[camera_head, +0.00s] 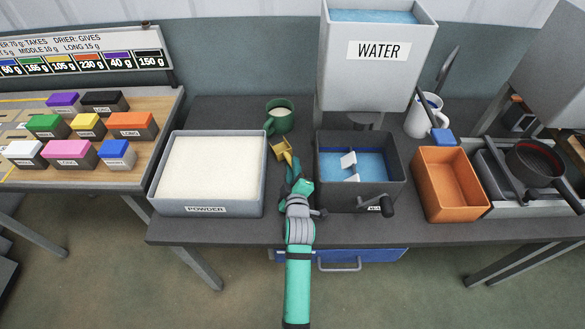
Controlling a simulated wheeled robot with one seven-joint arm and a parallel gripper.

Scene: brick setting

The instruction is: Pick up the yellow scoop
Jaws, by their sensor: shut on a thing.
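The yellow scoop (281,149) is in the head view, between the powder bin and the dark mixing box. Its square bowl points away from me, towards the green mug, and its handle runs down into my gripper (291,168). My gripper is shut on the scoop's handle. The arm reaches up from the bottom of the picture, over the dark bench. The fingertips are small here and partly hidden by the gripper body. I cannot tell how far the scoop is above the bench.
The white powder bin (154,192) stands left and the dark box of blue water (398,193) with a crank stands right. A green mug (279,122) is behind the scoop. The grey WATER tank (350,85) overhangs the back. An orange bin (448,209) is further right.

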